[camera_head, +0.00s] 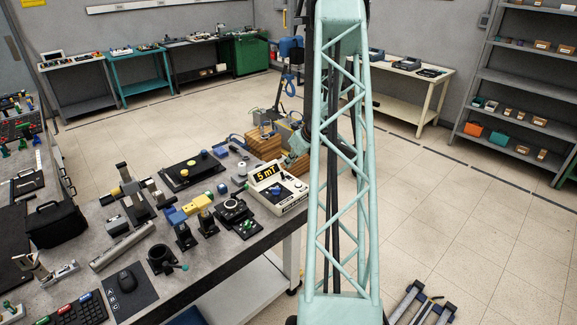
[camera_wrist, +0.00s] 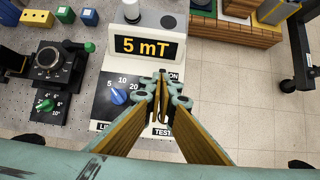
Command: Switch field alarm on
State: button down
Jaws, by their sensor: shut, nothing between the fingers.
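The field alarm is a white box with a dark display reading "5 mT" in yellow (camera_head: 278,189); it also shows in the wrist view (camera_wrist: 146,48). Its blue dial (camera_wrist: 118,96) sits by the marks 5, 10 and 20. An "ON" label shows at the panel's right and a "TEST" label at its lower edge. My gripper (camera_wrist: 163,112) is shut and empty over the right part of the panel, between these labels. Its fingers hide the part of the panel below "ON", so I cannot see a switch there or tell whether they touch it.
Left of the alarm stands a black stage with a round dial (camera_wrist: 48,60) and a green knob (camera_wrist: 45,104). Wooden blocks (camera_head: 264,144) stand behind the alarm. Open floor lies right of the bench.

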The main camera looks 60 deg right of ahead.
jog(key=shift+w+r+p+v, duration=0.15)
jog(key=shift+p+v, duration=0.3)
jog(key=shift+v, duration=0.65)
jog(key=shift+w+r+p+v, duration=0.15)
jog(key=shift+p+v, duration=0.25)
jog(key=shift+v, duration=0.65)
jog(key=shift+w, duration=0.15)
